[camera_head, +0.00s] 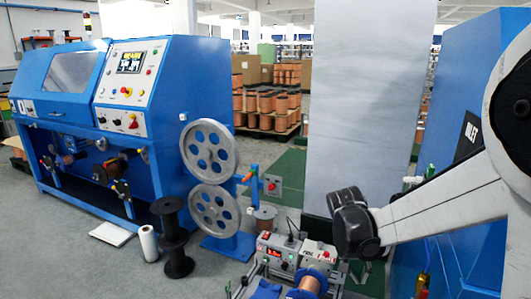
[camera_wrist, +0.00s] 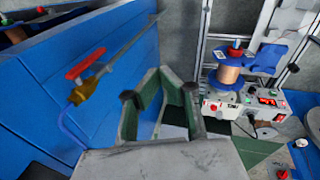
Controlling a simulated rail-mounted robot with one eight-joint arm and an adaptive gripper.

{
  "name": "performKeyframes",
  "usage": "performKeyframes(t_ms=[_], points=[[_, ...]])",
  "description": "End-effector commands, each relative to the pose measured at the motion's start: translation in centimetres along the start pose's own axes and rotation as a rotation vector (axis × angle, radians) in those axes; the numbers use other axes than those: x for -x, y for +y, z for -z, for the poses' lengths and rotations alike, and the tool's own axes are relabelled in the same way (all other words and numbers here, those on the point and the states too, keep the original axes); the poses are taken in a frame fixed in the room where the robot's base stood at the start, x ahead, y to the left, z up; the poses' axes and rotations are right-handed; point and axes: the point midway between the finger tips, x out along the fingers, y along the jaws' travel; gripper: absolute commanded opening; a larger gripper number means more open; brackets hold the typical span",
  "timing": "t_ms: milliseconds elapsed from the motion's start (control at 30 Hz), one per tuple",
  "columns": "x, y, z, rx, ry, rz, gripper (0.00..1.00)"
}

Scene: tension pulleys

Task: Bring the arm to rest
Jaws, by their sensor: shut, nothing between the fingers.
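My gripper (camera_wrist: 162,158) shows in the wrist view as a pale grey body at the bottom centre. It is shut and holds nothing; its fingertips are hard to make out. In the head view my pale arm reaches in from the right, bent, and its dark end (camera_head: 355,224) hangs in front of a tall grey panel (camera_head: 365,110), up and right of the small winding unit (camera_head: 296,255). In the wrist view this unit (camera_wrist: 240,108), with a copper spool (camera_wrist: 230,75), stands at the upper right, apart from the gripper.
A blue machine (camera_head: 120,100) stands at the left, with two grey pulleys (camera_head: 208,150) beside it. A black spool (camera_head: 174,240) stands on the floor. A blue cabinet (camera_head: 465,75) is close behind my arm. A red-handled valve (camera_wrist: 85,65) is on a blue panel.

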Motion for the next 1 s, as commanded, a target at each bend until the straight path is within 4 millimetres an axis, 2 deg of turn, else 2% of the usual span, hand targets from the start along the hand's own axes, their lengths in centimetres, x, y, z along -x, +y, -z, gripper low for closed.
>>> performKeyframes(t_ms=[33,100,400,700,1000], points=[[1.6,0.6,-0.6,0.010,0.016,0.016,0.00],[3.4,1.0,-1.3,0.026,0.042,0.040,0.00],[10.1,2.9,-4.7,0.089,0.157,0.138,0.00],[15.4,4.5,-8.8,0.140,0.278,0.226,0.00],[19.4,5.8,-13.0,0.181,0.406,0.304,0.00]])
